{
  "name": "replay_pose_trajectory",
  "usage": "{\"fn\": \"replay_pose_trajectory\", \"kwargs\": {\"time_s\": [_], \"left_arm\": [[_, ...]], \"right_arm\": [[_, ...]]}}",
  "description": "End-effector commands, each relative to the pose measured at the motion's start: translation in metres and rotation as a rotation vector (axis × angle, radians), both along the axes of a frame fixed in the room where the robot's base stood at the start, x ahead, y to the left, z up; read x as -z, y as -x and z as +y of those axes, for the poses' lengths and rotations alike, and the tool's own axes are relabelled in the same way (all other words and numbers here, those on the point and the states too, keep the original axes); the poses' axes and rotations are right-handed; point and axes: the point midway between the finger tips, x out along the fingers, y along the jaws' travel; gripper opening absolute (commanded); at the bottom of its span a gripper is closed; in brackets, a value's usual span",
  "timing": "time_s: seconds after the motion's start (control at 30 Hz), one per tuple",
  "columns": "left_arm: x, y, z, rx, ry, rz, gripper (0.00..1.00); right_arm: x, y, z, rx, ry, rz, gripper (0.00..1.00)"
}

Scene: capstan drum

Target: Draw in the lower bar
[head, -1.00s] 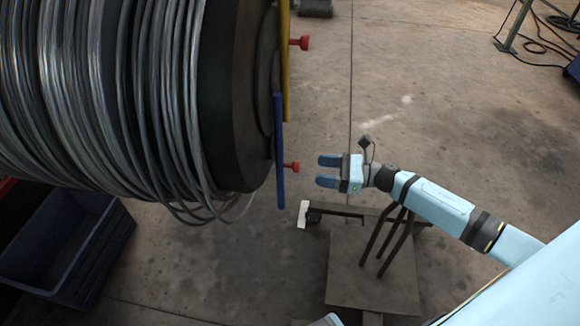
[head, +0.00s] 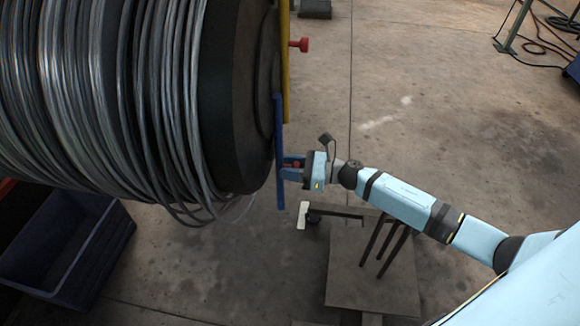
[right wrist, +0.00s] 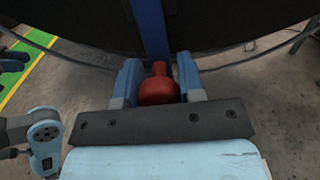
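The large drum's right end face carries two bars. The lower bar is blue (head: 280,194) and upright in the head view; it also shows in the right wrist view (right wrist: 152,30). It has a red knob (right wrist: 159,88). My right gripper (head: 289,167) reaches in from the right at this knob. In the right wrist view its blue fingers (right wrist: 160,85) lie on both sides of the knob, seemingly touching it. In the head view the fingers mostly cover the knob. My left gripper is not in view.
A yellow bar (head: 285,60) with its own red knob (head: 299,45) sits higher on the drum (head: 228,100), which is wound with grey cable (head: 130,100). A blue crate (head: 65,245) stands below left. A metal stand (head: 372,270) is on the floor below my right arm.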

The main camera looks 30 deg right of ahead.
Motion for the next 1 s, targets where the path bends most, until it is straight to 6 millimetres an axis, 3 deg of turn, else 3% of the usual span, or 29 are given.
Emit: {"fn": "replay_pose_trajectory", "kwargs": {"time_s": [0.03, 0.13, 0.37, 0.47, 0.8, 1.0], "left_arm": [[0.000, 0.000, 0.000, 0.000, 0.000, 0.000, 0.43], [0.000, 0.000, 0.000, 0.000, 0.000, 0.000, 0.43], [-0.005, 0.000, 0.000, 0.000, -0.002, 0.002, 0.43], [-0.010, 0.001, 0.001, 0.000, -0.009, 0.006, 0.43], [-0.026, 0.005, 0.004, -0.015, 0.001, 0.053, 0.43], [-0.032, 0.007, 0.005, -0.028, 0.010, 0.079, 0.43]], "right_arm": [[0.000, 0.000, 0.000, 0.000, 0.000, 0.000, 0.23], [0.000, 0.000, 0.000, 0.000, 0.000, 0.000, 0.00], [-0.010, 0.000, 0.000, -0.001, -0.001, -0.001, 0.00], [-0.028, 0.000, 0.000, -0.001, -0.001, -0.004, 0.00], [-0.120, -0.001, -0.001, -0.001, -0.001, -0.011, 0.00], [-0.162, -0.001, -0.001, 0.001, -0.002, -0.009, 0.00]]}}
